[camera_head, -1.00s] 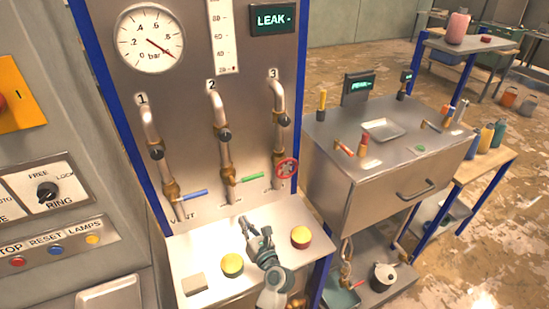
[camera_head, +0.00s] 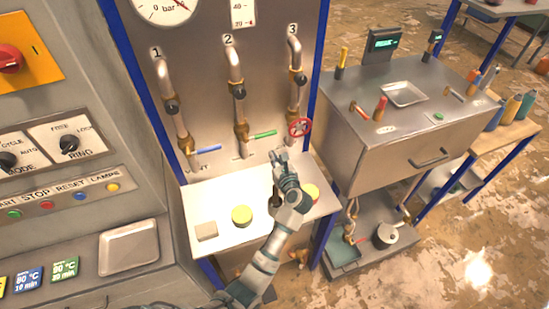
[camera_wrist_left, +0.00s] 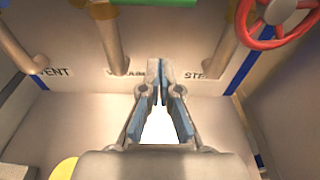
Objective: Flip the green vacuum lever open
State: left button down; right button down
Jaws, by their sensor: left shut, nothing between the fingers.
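The green lever (camera_head: 263,134) is on the middle pipe, marked 2, and points to the right across the panel. It also shows at the top edge of the left wrist view (camera_wrist_left: 155,2), cut off by the frame. My left gripper (camera_head: 279,153) is shut and empty, below and a little right of the green lever, apart from it. In the wrist view the closed fingertips (camera_wrist_left: 157,64) point at the panel, below the lever. My right gripper is not in view.
A blue lever (camera_head: 207,150) is on pipe 1 to the left. A red handwheel (camera_head: 300,127) is on pipe 3, close right of my fingers. A white shelf (camera_head: 203,197) below holds a yellow-topped button (camera_head: 241,215) and another partly behind my arm.

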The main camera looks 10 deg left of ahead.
aim_at(266, 135)
pick_arm(q)
jog(key=w+a+r+p, duration=0.1)
jog(key=w, duration=0.1)
jog(key=w+a+r+p, duration=0.1)
jog(key=r, duration=0.1)
jog(key=shift+w+a+r+p, duration=0.1)
jog(key=shift+w+a+p, duration=0.25)
jog(key=shift+w, duration=0.05)
